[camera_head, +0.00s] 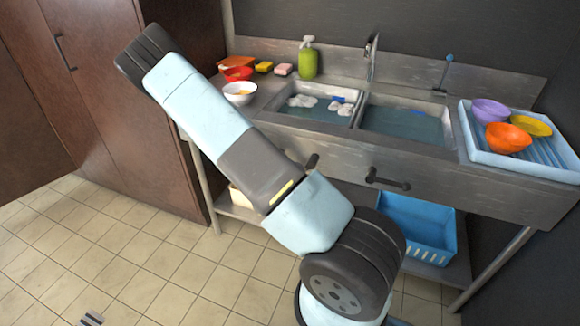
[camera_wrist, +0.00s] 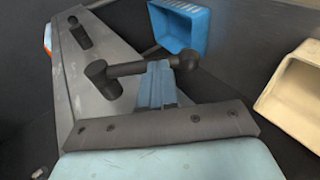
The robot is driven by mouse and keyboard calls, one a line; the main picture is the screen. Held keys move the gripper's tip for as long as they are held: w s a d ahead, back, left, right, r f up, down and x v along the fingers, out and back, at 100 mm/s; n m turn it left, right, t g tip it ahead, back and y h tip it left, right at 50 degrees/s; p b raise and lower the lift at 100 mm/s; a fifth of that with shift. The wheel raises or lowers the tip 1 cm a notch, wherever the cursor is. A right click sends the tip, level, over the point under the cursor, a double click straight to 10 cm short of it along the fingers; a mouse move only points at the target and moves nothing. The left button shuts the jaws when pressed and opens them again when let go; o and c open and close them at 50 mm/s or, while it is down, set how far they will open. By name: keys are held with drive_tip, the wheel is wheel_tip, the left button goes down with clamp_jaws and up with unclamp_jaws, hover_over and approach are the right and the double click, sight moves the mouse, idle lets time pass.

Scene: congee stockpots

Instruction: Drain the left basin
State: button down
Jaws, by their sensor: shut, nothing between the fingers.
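The left basin (camera_head: 319,92) is sunk in the steel sink counter and holds greyish water with white lumps and a blue-and-white item. A dark lever on the sink front (camera_head: 313,161) is partly hidden by my arm in the head view. In the wrist view the near dark lever (camera_wrist: 135,70) has a round mount and a ball-ended bar pointing right. My gripper (camera_wrist: 157,68) has its fingers shut, right at that bar; I cannot tell whether they touch it. A second lever (camera_wrist: 77,33) shows farther up the front. My gripper is hidden in the head view.
The right basin (camera_head: 402,123) also holds water; its lever (camera_head: 388,180) juts from the front. A blue crate (camera_wrist: 182,27) and a beige crate (camera_wrist: 290,90) are under the sink. A rack (camera_head: 477,148) with bowls stands at right. A brown cabinet (camera_head: 100,90) stands at left.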

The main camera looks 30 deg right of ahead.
drive_tip(key=shift+s+d+f+g+h, duration=0.15)
drive_tip(key=shift+f+g+h, duration=0.15)
drive_tip(key=shift+h, duration=0.1)
drive_tip(key=shift+s, duration=0.1)
drive_tip(key=shift+d, duration=0.1)
idle(0.3)
drive_tip(key=v, duration=1.4)
drive_tip(key=shift+r, duration=0.1)
